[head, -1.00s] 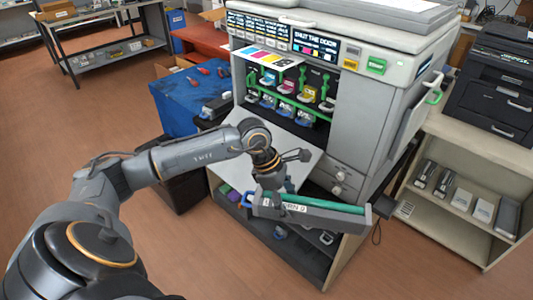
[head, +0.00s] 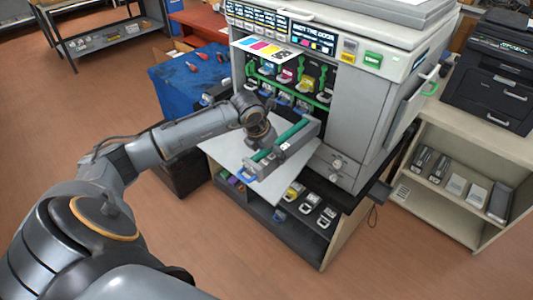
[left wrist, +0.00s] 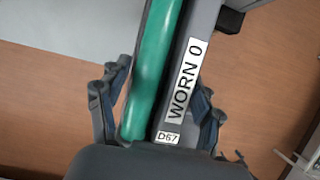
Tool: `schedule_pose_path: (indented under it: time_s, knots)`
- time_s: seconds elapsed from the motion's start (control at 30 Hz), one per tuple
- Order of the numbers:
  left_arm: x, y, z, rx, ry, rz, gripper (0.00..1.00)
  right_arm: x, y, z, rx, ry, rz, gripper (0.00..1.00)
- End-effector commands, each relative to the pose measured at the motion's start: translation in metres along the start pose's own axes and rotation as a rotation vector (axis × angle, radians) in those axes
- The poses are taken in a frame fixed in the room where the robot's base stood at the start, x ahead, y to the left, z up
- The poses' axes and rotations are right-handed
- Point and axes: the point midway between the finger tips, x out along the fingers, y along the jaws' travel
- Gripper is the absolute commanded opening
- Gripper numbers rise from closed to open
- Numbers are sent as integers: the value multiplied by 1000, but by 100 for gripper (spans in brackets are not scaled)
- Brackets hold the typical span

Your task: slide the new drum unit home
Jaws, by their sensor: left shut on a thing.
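My left gripper (head: 262,140) is shut on a long grey drum unit (head: 275,160) with a green roller and a blue end handle. In the left wrist view, the fingers (left wrist: 152,105) straddle the drum unit, whose label (left wrist: 180,90) reads "WORN 0" and "D67". The unit is held above the printer's lowered front flap (head: 222,150), lying diagonally with its far end toward the printer (head: 352,115). I cannot tell whether it touches the flap. The open bay shows coloured cartridges (head: 284,76) and green levers (head: 324,98). No drum marked new can be made out. My right gripper is out of view.
A shelf below the printer holds several small parts (head: 312,200). A cabinet at right (head: 470,160) holds boxes and dark units, with a black printer (head: 492,75) on top. A blue-covered table (head: 190,85) with red-handled tools stands left. The floor at front is clear.

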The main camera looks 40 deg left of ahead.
Motion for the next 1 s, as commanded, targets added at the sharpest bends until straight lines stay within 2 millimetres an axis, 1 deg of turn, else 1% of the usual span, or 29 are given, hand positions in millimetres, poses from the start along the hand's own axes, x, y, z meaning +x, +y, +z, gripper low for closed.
schedule_pose_path:
  time_s: [0.03,0.53,0.77,1.0]
  knots:
    - [3,0,6,-2,-6,-1,2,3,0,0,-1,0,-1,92]
    - [32,0,40,0,-5,0,2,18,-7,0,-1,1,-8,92]
    - [38,0,50,1,-5,1,2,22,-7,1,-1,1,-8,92]
    - [40,0,51,2,-3,0,2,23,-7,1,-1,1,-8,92]
